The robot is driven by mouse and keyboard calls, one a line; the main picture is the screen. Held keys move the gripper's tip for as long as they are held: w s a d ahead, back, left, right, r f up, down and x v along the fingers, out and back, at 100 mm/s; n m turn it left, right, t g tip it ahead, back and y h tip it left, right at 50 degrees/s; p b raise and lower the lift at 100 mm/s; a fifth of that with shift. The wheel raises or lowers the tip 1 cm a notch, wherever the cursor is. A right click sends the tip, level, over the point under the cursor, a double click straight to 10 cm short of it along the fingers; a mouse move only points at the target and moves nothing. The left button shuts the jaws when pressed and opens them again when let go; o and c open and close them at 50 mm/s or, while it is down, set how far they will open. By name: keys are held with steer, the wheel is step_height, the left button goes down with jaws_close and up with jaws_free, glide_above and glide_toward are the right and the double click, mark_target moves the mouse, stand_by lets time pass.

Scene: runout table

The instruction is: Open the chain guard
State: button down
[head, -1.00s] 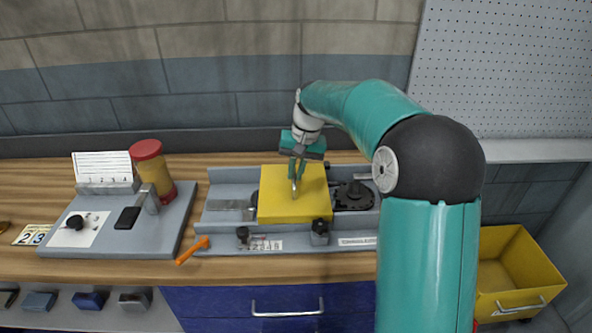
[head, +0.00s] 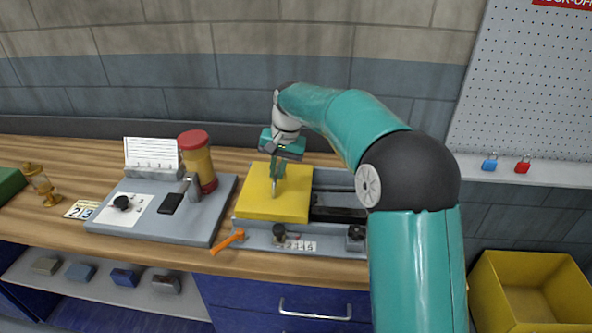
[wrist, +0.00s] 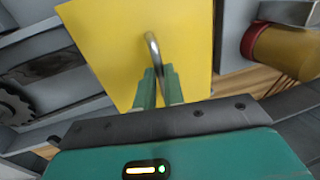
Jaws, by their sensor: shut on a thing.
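The chain guard (head: 274,207) is a flat yellow cover with a metal handle (wrist: 152,52) on top. It lies at the left end of a grey bed (head: 328,240) on the bench. My gripper (head: 276,180) is above the guard, shut on the handle. In the wrist view my gripper (wrist: 158,88) has its green fingers around the lower end of the handle, and the guard (wrist: 115,40) fills the middle. A dark open channel (head: 338,214) shows right of the guard. My arm hides the right end of the bed.
A grey board (head: 215,205) with a red-capped yellow bottle (head: 197,160) stands close left of the bed. An orange tool (head: 228,242) lies at its front left. A brass lantern-like object (head: 41,183) is far left. A yellow bin (head: 480,290) stands low at right.

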mark_target(286, 189)
steer(key=shift+w+a, duration=0.1)
steer(key=shift+a, duration=0.25)
steer(key=c, duration=1.5)
jaws_free()
steer(key=d+r, duration=0.1)
steer(key=r, duration=0.3)
steer(key=d+r, duration=0.1)
steer(key=r, duration=0.8)
steer(key=shift+s+d+r, duration=0.25)
steer(key=shift+d+r, duration=0.05)
steer(key=shift+d, duration=0.1)
steer(key=shift+s, duration=0.1)
